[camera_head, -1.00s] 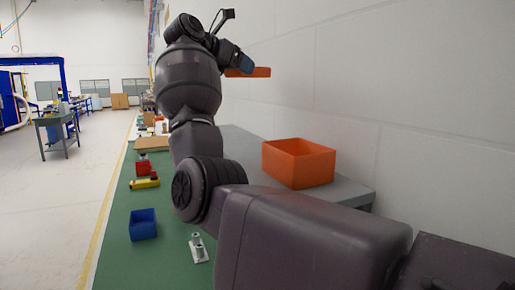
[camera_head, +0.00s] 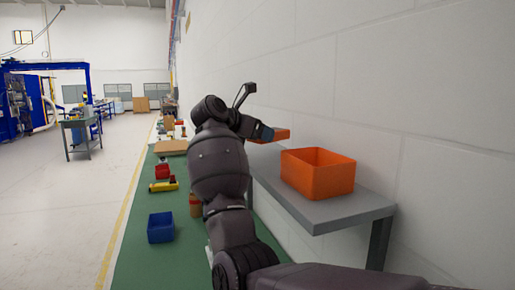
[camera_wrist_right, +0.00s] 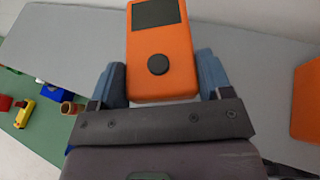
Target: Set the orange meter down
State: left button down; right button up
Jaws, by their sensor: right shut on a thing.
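The orange meter (camera_head: 282,134) is held out by my right gripper (camera_head: 264,133), near the wall and beyond the orange bin. In the right wrist view the meter (camera_wrist_right: 160,52) shows a dark screen and a round dark knob. The blue fingers of the right gripper (camera_wrist_right: 162,82) are on both sides of its near end. The grey shelf (camera_wrist_right: 75,55) lies behind the meter in that view; I cannot tell whether the meter touches it. My left gripper is not in view.
An orange bin (camera_head: 318,176) stands on the grey shelf (camera_head: 345,213), at the right edge of the wrist view. Below is a green bench (camera_head: 135,262) with a blue bin (camera_head: 161,228), a yellow item (camera_head: 163,186) and a red item (camera_head: 162,171). Shelf around the meter looks bare.

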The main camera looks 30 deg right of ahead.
aim_at(257, 159)
jog(key=shift+f, duration=2.2)
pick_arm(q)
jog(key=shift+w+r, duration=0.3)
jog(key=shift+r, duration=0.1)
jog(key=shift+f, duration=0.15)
pick_arm(e)
jog(key=shift+f, duration=0.1)
jog(key=o, duration=1)
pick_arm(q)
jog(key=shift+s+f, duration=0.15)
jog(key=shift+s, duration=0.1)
pick_arm(e)
jog(key=shift+o, duration=0.2)
